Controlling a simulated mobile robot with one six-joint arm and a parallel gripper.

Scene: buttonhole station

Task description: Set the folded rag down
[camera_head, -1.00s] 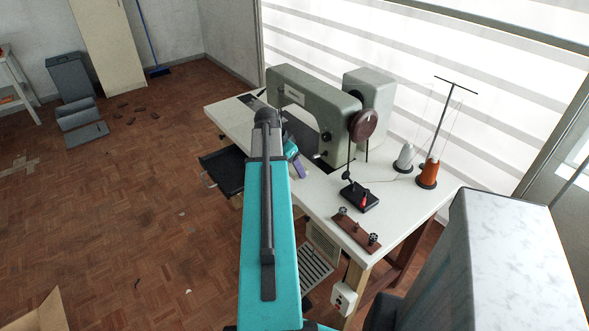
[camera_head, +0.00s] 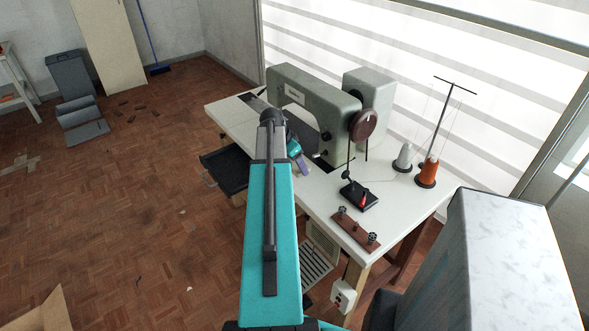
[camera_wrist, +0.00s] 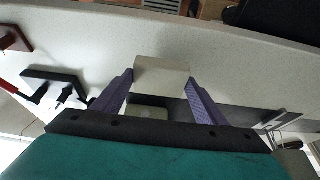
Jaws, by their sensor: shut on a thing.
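The folded rag (camera_wrist: 162,75) shows in the wrist view as a pale cream, flat-sided block between two purple fingers. My gripper (camera_wrist: 160,82) is shut on it, with a finger at each side. The white tabletop (camera_wrist: 225,55) lies behind the rag; I cannot tell whether the rag touches it. In the head view my gripper (camera_head: 303,167) is over the table, in front of the sewing machine, partly hidden by my arm. The rag cannot be made out there.
The grey-green sewing machine (camera_head: 315,100) stands just behind my gripper. A black stand with a red part (camera_head: 360,196), a brown strip with knobs (camera_head: 357,229) and thread cones (camera_head: 428,172) are to the right. A black drawer (camera_head: 225,168) juts out at left.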

